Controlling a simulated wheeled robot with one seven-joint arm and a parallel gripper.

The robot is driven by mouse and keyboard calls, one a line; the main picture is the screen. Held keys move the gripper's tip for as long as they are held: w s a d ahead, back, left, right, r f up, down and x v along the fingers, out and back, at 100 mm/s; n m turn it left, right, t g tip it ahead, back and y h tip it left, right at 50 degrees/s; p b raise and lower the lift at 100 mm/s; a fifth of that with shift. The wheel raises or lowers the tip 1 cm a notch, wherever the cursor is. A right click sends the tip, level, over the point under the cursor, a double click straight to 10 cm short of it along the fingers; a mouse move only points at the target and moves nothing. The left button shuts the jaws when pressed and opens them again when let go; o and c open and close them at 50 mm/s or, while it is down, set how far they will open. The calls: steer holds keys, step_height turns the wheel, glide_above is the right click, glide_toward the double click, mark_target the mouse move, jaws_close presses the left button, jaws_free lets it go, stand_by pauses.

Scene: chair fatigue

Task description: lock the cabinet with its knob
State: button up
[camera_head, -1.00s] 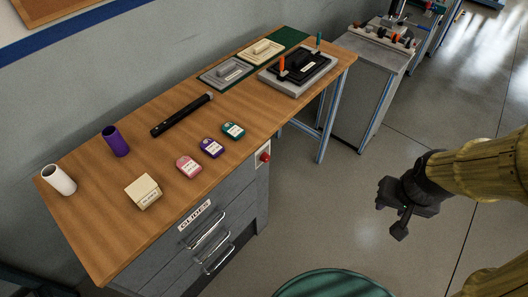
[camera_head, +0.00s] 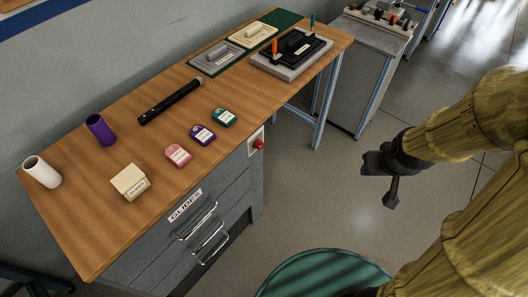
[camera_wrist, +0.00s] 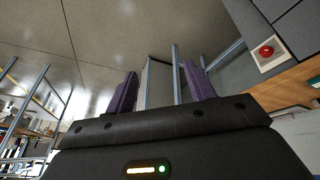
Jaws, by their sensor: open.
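The cabinet (camera_head: 165,238) is grey, stands under the wooden bench top, and bears a "GLIDES" label and metal drawer handles (camera_head: 208,240). Its red knob (camera_head: 258,144) sits on a pale plate at the upper right of the cabinet. The knob also shows in the wrist view at the upper right (camera_wrist: 266,51). My gripper (camera_head: 378,182) hangs in the air to the right of the knob, well apart from it. In the wrist view its two purple fingers (camera_wrist: 160,88) are spread apart with nothing between them.
The bench top (camera_head: 75,215) holds a white cup (camera_head: 42,172), a purple cup (camera_head: 100,130), a cream box (camera_head: 131,182), a black bar (camera_head: 170,101) and small labelled blocks (camera_head: 203,135). A round green seat (camera_head: 322,278) stands in front. Floor between knob and gripper is clear.

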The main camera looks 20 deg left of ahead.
mark_target(261, 147)
steer(key=w+a+f+n+t+y+b, duration=0.25)
steer(key=w+a+f+n+b, duration=0.25)
steer(key=f, duration=0.3)
steer(key=w+a+f+n+t+y+b, duration=0.2)
steer(key=w+a+f+n+y+b, duration=0.3)
steer(key=f, duration=0.4)
steer(key=s+a+f+n+y+b, duration=0.3)
steer(key=a+f+n+y+b, duration=0.3)
steer(key=a+f+y+b, duration=0.1)
steer(key=shift+s+a+y+b, duration=0.25)
steer(key=shift+a+y+b, duration=0.1)
steer(key=shift+a+y, duration=0.45)
steer(key=shift+w+f+g, duration=0.1)
steer(key=shift+g, duration=0.15)
steer(key=x, duration=1.7)
steer(key=shift+a, duration=0.2)
